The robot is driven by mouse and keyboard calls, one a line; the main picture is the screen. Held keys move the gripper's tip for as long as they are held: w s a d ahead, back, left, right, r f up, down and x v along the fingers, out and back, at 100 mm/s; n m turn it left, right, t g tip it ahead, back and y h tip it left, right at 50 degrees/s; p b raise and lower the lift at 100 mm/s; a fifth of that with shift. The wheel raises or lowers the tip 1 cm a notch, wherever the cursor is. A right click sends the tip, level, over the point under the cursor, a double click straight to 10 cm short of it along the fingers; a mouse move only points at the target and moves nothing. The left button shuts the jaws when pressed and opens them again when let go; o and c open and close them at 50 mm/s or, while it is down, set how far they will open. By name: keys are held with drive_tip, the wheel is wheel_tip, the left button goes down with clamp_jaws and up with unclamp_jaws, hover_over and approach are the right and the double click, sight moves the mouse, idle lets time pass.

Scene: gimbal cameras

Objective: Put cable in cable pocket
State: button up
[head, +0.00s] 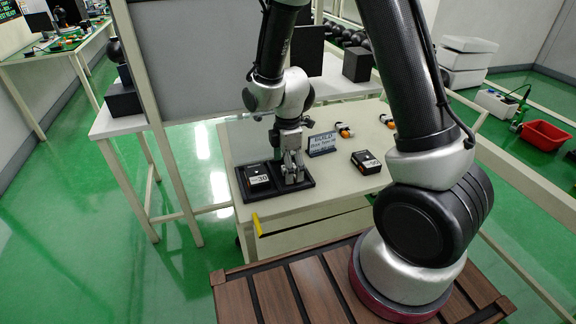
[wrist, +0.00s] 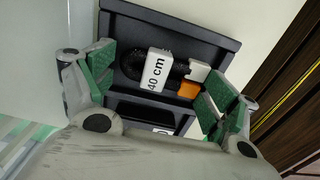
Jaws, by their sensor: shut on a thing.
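The black two-pocket tray (head: 225,187) lies on the cream table. Its left pocket holds a black box (head: 258,177) with a white label ending in "30". My gripper (head: 293,174) points down over the right pocket. In the wrist view, a coiled black cable (wrist: 131,67) with a white "40 cm" tag and a white and orange connector lies between the green-padded fingers of my gripper (wrist: 155,87). The gripper is shut on the cable, within the outline of the pocket. Whether the cable touches the pocket floor cannot be told. In the head view the gripper hides the cable.
A second black box (head: 367,162) lies on the table (head: 345,192) to the right. A small sign (head: 322,143) stands behind the gripper. A grey panel (head: 195,62) stands behind the table. The table's front right is clear.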

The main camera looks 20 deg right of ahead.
drive_tip(key=shift+f, duration=0.1)
drive_tip(key=o, duration=0.8)
wheel_tip(320, 180, up, 12)
drive_tip(key=s+d+r+m+t, duration=0.2)
drive_tip(key=s+d+r+m, duration=0.6)
drive_tip(key=r, duration=0.3)
drive_tip(key=s+d+r+m, duration=0.1)
drive_tip(key=s+d+m, duration=0.1)
drive_tip(key=s+m, duration=0.1)
drive_tip(key=s+d+r+m+t, duration=0.1)
drive_tip(key=s+d+r+m, duration=0.1)
drive_tip(key=s+m, duration=0.1)
drive_tip(key=s+d+r+m+t, duration=0.1)
drive_tip(key=s+d+r+m, duration=0.1)
drive_tip(key=s+d+m, duration=0.1)
drive_tip(key=shift+s+r+m, duration=0.15)
drive_tip(key=shift+s+m, duration=0.35)
drive_tip(key=shift+s, duration=0.55)
